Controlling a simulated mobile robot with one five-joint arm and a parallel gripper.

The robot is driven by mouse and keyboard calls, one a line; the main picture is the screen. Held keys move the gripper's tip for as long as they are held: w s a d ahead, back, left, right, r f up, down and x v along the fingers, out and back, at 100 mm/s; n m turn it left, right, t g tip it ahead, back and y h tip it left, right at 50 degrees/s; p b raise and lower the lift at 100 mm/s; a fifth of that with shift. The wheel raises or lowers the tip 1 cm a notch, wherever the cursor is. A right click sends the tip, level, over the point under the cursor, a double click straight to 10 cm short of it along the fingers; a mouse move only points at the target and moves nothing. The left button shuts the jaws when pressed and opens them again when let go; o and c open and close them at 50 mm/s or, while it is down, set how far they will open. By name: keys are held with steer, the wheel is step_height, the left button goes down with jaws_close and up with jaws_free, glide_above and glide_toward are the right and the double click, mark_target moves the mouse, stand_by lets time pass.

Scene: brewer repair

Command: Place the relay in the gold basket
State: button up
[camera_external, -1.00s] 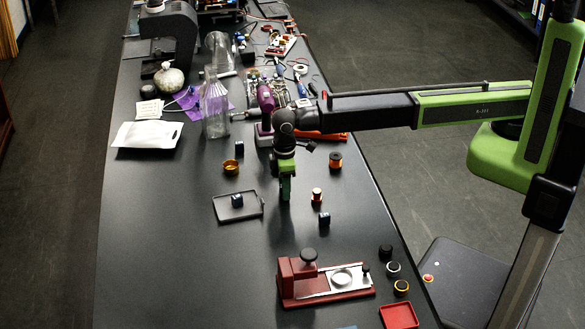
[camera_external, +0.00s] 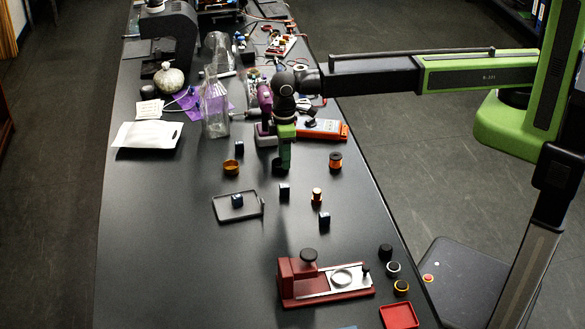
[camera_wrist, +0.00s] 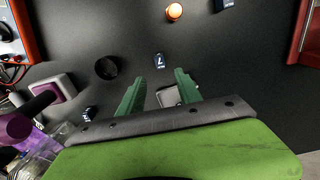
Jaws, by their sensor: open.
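Several small dark blue blocks lie on the black table; I cannot tell which is the relay. One block (camera_external: 285,191) stands alone in front of my gripper (camera_external: 283,168); in the wrist view this block (camera_wrist: 159,59) bears a white mark and lies just beyond the fingertips (camera_wrist: 160,82). Another block (camera_external: 237,200) is on the thin grey tray (camera_external: 222,217), and others are at the back (camera_external: 239,149) and right (camera_external: 324,219). A small round gold container (camera_external: 231,168), probably the gold basket, stands left of my gripper. My gripper is open and empty, pointing down above the table.
A copper-coloured cylinder (camera_external: 317,197) and a spool (camera_external: 335,161) stand to the right. A dark round piece (camera_wrist: 107,68) lies near my gripper. A red press (camera_external: 325,280) is in front. A glass bottle (camera_external: 214,108) and purple tool (camera_external: 265,105) stand behind. The left table area is clear.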

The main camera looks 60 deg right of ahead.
steer(key=shift+r, duration=0.1)
steer(key=w+d+m, duration=0.2)
steer(key=d, duration=1.6)
steer(key=w+d+m, duration=0.1)
steer(key=d+m, duration=0.2)
steer(key=d, duration=1.4)
steer(key=shift+w+d, duration=0.4)
steer(key=s+d+m, duration=0.1)
steer(key=s+d, duration=0.1)
steer(key=d, duration=0.4)
steer(key=s+d+m, duration=0.1)
steer(key=s+d, duration=0.1)
steer(key=d, duration=0.4)
steer(key=s+d+m, duration=0.2)
steer(key=d, duration=0.5)
steer(key=shift+s, duration=0.15)
steer(key=o, duration=0.4)
steer(key=shift+c, duration=0.2)
